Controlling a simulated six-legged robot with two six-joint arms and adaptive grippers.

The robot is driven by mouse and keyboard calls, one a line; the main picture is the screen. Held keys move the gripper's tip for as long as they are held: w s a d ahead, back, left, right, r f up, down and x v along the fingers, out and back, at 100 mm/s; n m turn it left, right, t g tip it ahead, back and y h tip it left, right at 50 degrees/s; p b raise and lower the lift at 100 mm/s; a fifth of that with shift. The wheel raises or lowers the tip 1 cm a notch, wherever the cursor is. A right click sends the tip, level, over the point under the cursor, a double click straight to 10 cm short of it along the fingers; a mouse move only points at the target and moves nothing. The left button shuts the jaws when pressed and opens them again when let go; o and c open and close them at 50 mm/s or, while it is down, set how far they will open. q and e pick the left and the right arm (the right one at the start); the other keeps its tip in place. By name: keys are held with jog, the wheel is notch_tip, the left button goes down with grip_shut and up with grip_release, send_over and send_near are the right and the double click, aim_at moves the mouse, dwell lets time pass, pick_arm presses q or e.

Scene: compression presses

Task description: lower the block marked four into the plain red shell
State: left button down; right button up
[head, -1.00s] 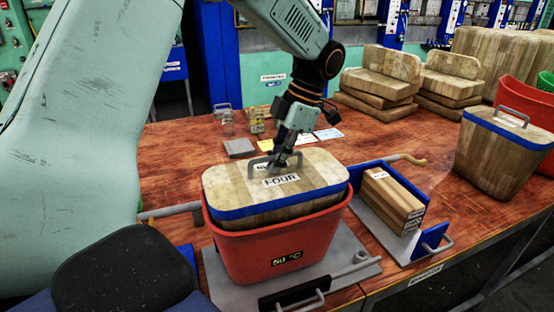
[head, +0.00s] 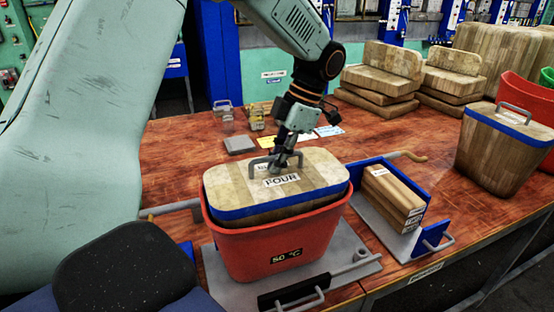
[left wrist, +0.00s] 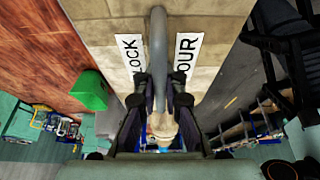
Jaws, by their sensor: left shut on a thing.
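The wooden block marked FOUR (head: 230,185) has a blue band and a grey handle (head: 262,160). Its lower part is inside the red shell (head: 235,245); its top and blue band stand above the rim. The shell carries a "50 °C" label on its front and sits on a grey plate. My left gripper (head: 279,166) is shut on the handle. In the left wrist view, the handle (left wrist: 158,45) runs between the fingers, over the wooden top with its white labels. How deep the block reaches is hidden by the shell. My right gripper is not in view.
Right of the shell, a blue-ended tray (head: 432,237) holds small wooden blocks. Another wooden block with a handle (head: 500,150) stands at the right, near a second red container (head: 530,95). Wooden stacks (head: 380,75) stand behind. Small metal items (head: 240,145) lie on the table.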

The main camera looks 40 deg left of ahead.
pick_arm(q)
jog(key=shift+s, duration=0.15)
jog(key=c, duration=1.4)
grip_release()
jog(key=shift+d, duration=0.1)
jog(key=shift+o, duration=0.2)
jog(key=shift+f, duration=0.1)
jog(key=shift+s, duration=0.1)
jog(key=v, duration=1)
jog(key=shift+d+r, duration=0.1)
jog(key=shift+r, duration=0.25)
jog(key=shift+w+r, duration=0.5)
jog(key=shift+r, duration=0.15)
jog(key=shift+s, duration=0.1)
